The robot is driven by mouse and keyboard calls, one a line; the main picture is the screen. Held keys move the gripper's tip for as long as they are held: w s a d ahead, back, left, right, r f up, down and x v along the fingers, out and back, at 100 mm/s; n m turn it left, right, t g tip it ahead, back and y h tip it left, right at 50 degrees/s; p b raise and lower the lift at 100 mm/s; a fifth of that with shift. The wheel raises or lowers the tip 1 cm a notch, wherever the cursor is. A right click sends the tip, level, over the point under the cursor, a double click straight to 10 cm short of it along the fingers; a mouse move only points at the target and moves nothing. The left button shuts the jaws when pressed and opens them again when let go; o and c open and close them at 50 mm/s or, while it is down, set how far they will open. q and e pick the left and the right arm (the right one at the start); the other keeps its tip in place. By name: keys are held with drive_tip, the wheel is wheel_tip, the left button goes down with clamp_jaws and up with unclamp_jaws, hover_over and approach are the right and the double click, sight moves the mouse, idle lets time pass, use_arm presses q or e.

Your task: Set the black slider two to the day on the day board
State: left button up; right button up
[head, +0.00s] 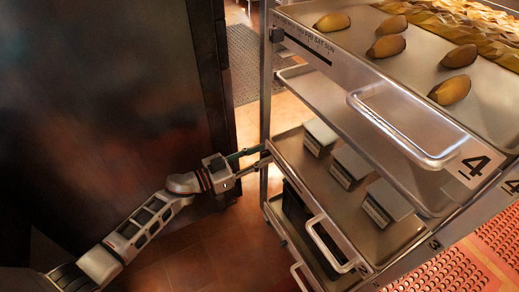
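The day board (305,40) is a strip on the top left edge of the metal rack, with small day names; FRI, SAT and SUN are the most legible. A black slider (277,35) sits at its left end, beside the rack post. Which number this slider has, I cannot read. My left gripper (266,155) is much lower, at the left corner of the middle tray. Its two fingers look apart, with their tips at the rack post. I cannot make out a slider between them. My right gripper is out of view.
The rack's top tray (400,75) holds several brown-yellow pieces. A large handle (420,130) juts out near a label reading 4. The middle tray (290,150) holds white-topped boxes (350,162). A dark panel (100,100) fills the left. Tiled floor (235,250) shows below.

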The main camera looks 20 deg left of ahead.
use_arm(q)
wheel_tip(320, 180, up, 10)
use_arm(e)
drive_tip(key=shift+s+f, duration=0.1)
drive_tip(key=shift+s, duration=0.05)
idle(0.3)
use_arm(q)
drive_tip(key=shift+f, duration=0.1)
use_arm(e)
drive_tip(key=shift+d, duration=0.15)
